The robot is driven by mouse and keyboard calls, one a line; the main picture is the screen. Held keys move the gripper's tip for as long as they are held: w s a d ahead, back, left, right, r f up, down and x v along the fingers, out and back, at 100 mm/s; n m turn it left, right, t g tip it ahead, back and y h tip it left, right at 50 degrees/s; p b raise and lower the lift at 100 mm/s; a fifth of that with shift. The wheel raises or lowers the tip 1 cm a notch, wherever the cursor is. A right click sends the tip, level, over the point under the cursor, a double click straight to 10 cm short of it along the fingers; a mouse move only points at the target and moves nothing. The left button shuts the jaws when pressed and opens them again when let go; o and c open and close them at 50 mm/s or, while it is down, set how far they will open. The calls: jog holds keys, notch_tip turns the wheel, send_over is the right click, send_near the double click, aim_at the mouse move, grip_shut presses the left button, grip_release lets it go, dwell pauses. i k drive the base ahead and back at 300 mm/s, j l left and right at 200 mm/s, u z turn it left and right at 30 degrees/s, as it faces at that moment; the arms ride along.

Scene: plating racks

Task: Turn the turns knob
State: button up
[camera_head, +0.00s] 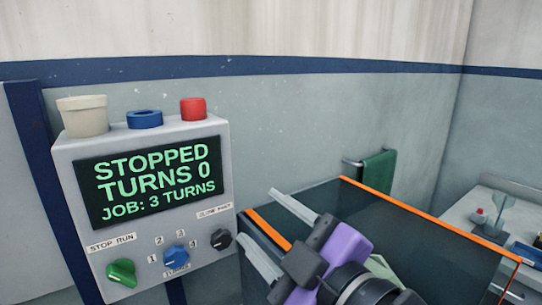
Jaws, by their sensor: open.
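The control box (78,165) stands at the left. Its screen (153,181) reads STOPPED, TURNS 0, JOB: 3 TURNS. The blue turns knob (175,254) is at the lower middle of the panel, above a TURNS label, with the numbers 1 to 4 around it. Its pointer setting is too small to tell surely. My gripper (268,229) is to the right of the panel, with its two pale fingers apart and nothing between them. It does not touch the knob.
A green knob (121,272) under STOP RUN and a black knob (220,239) flank the blue one. A cup (83,116), a blue ring (145,119) and a red button (193,109) top the box. An orange-edged tank (430,222) lies behind my gripper.

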aim_at(176, 256)
jog(key=k+l, duration=0.1)
jog(key=l, duration=1.25)
jog(key=k, duration=0.05)
